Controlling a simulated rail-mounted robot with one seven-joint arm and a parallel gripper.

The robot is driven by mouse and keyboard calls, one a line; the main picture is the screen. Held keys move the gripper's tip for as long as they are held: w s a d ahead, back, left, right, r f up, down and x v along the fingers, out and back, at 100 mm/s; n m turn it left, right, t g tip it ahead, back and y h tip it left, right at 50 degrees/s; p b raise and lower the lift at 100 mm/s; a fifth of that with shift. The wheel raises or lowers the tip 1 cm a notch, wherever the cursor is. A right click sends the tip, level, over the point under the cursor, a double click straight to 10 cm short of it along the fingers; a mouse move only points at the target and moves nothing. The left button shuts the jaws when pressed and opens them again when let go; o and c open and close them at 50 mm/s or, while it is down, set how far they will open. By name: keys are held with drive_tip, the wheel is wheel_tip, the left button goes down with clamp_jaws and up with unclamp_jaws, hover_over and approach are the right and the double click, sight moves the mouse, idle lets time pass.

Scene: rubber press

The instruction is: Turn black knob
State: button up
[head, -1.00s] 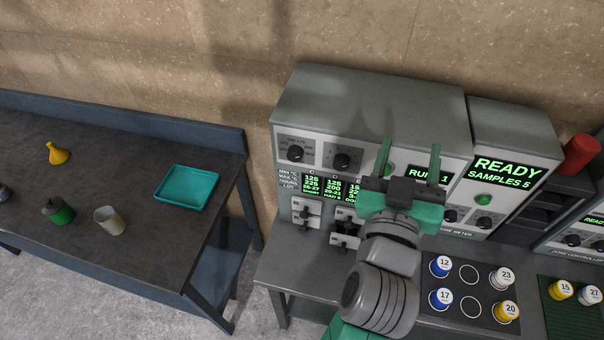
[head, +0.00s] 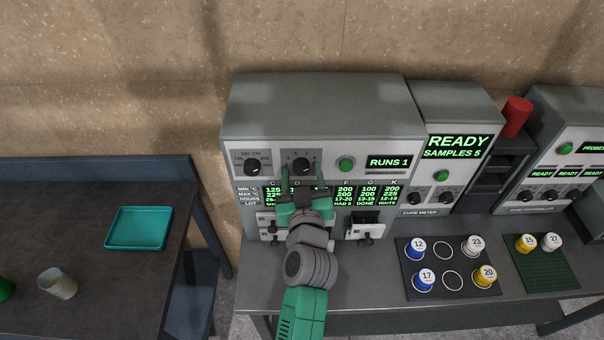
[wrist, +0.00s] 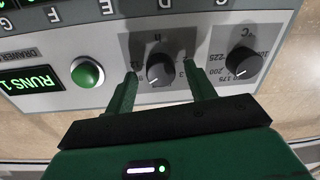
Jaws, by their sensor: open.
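The press panel has two large black knobs side by side. The left black knob (head: 253,167) has temperature marks around it and shows upside down in the wrist view (wrist: 242,62). The right black knob (head: 302,166) sits on a darker grey square; in the wrist view (wrist: 160,73) it lies between my fingertips, its white pointer line visible. My gripper (head: 302,172) is open, one green finger to each side of the right knob, and it also shows in the wrist view (wrist: 160,72). I cannot tell whether a finger touches the knob.
A green button (head: 346,163) and a "RUNS 1" display (head: 388,162) lie right of the knobs. Below is a green-lit readout (head: 366,194), partly hidden by my arm, and drawer handles (head: 366,239). A rack of numbered jars (head: 411,281) stands on the bench at right.

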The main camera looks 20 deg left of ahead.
drive_tip(key=shift+a, duration=0.1)
drive_tip(key=c, duration=1)
drive_tip(key=shift+m, duration=0.4)
drive_tip(key=m+b, duration=0.1)
drive_tip(key=m, duration=0.1)
drive_tip(key=shift+m, duration=2.6)
drive_tip(key=o, duration=1)
